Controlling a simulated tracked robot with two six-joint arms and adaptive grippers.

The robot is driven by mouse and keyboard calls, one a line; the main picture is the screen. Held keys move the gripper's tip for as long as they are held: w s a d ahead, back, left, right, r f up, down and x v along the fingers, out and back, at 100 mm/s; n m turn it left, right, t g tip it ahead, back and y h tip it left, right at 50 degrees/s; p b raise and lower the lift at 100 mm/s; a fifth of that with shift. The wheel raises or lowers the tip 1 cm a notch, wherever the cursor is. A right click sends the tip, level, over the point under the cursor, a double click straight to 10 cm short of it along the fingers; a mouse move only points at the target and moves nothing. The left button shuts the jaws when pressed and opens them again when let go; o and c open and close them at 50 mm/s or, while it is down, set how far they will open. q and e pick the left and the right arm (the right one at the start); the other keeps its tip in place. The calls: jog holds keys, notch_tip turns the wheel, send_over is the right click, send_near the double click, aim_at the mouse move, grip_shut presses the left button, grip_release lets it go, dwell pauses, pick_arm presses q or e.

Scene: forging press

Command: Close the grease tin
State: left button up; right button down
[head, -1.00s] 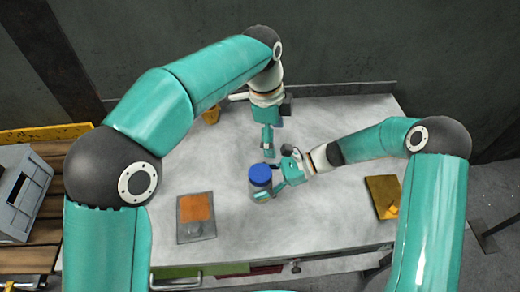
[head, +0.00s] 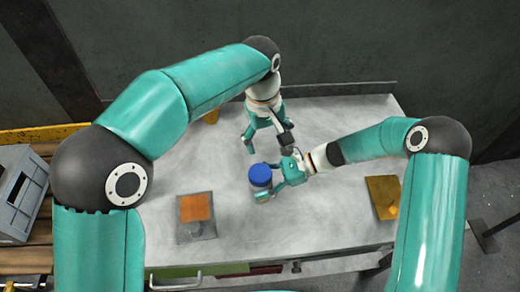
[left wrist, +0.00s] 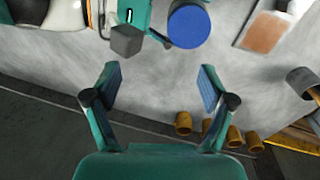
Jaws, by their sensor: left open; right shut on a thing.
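The grease tin (head: 263,196) stands upright near the middle of the table, with a blue lid (head: 260,174) on top. I cannot tell whether the lid is fully tight. My right gripper (head: 275,188) is shut on the tin's body from the right side. My left gripper (head: 266,147) is open and empty, behind and above the tin, apart from it. In the left wrist view the blue lid (left wrist: 188,26) is beyond my open left fingers (left wrist: 160,72), and it hides most of the tin.
A grey plate with an orange patch (head: 196,207) lies left of the tin, and a brass-coloured tray (head: 382,190) lies at the right. Several ochre cups (left wrist: 184,122) stand near the table's back edge. A grey bin (head: 18,195) is at far left.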

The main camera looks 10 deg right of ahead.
aim_at(260, 173)
pick_arm(q)
jog(key=s+n, duration=0.1)
jog(key=n, duration=0.1)
jog(key=a+n, duration=0.1)
jog(key=n, duration=0.1)
jog(key=s+a+f+n+y, duration=0.1)
jog(key=n, duration=0.1)
jog(key=shift+s+a, duration=0.1)
jog(key=shift+s, duration=0.2)
jog(key=shift+f, duration=4.05)
jog(key=shift+c, duration=0.2)
